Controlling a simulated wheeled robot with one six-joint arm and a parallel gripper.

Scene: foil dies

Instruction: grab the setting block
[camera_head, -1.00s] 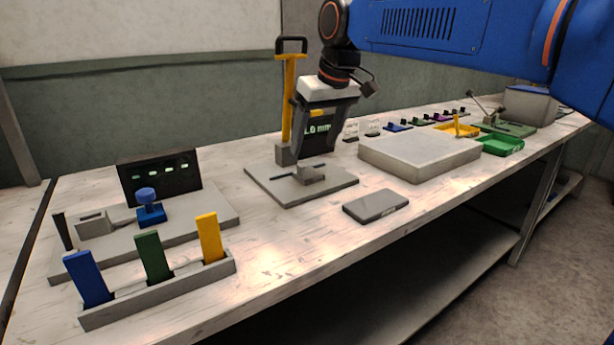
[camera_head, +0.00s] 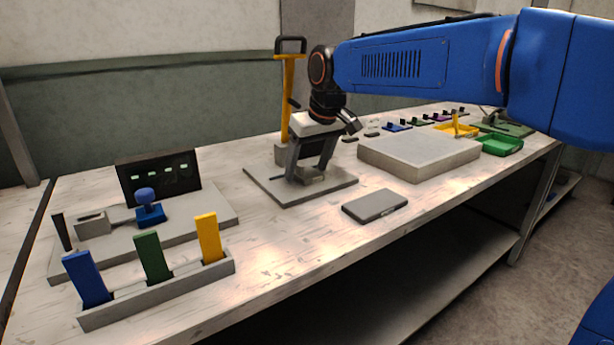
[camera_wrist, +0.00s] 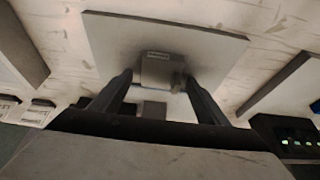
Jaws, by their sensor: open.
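A small grey block, which I take for the setting block (camera_wrist: 160,70), sits on the flat grey base plate (camera_wrist: 215,47) of the press stand. A small label shows on its face in the wrist view. In the head view the block (camera_head: 312,179) is partly hidden by my fingers. My gripper (camera_head: 307,172) points down over the plate with its fingers open. In the wrist view my gripper (camera_wrist: 158,80) has one dark finger on each side of the block. I cannot tell whether either finger touches it.
The stand's yellow lever (camera_head: 288,95) rises close behind my gripper. A grey flat case (camera_head: 375,206) lies in front, and a large grey slab (camera_head: 420,155) stands to the right. A rack (camera_head: 190,286) with blue, green and yellow tabs is at front left.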

